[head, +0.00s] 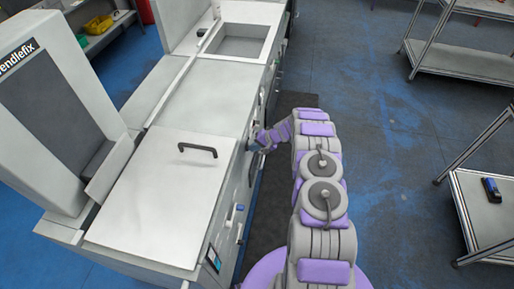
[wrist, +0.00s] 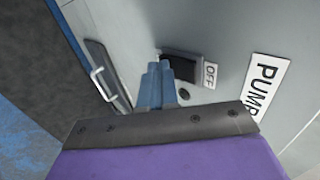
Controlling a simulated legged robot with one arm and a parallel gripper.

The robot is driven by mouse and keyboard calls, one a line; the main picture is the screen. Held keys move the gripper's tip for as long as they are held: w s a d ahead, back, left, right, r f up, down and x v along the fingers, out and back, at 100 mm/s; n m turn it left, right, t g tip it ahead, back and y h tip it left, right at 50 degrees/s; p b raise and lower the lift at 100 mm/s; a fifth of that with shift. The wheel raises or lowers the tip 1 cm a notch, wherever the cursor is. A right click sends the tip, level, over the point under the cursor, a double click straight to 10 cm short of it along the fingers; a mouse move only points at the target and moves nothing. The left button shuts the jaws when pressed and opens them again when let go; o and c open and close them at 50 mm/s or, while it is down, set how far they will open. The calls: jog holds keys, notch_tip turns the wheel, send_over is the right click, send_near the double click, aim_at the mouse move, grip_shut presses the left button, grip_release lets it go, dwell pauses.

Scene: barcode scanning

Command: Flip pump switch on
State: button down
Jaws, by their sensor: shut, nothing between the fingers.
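The black pump switch (wrist: 180,67) sits on the grey machine panel (wrist: 222,35) in the wrist view, beside a small "OFF" label (wrist: 210,75) and a larger "PUMP" label (wrist: 264,88). My gripper (wrist: 158,70) has its blue fingers shut and empty. The fingertips are right beside the switch's left end and overlap it in the picture; I cannot tell whether they touch. The rocker's position is unclear. In the head view my gripper (head: 260,143) is at the right side of the white machine (head: 160,190); the switch is hidden there.
A panel with a white handle (wrist: 103,83) is left of my fingers in the wrist view. Blue floor (head: 400,150) is open to the right in the head view. A metal shelf (head: 470,62) and a cart with a blue device (head: 491,190) stand further right.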

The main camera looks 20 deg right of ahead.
jog(key=shift+d, duration=0.1)
jog(key=shift+w+a+f+y+b, duration=0.1)
jog(key=shift+a+f+y+b, duration=0.1)
jog(key=shift+f+y+b, duration=0.15)
jog(key=shift+r, duration=0.3)
jog(key=shift+w+r+t, duration=0.1)
jog(key=shift+r+t, duration=0.2)
jog(key=shift+r, duration=0.55)
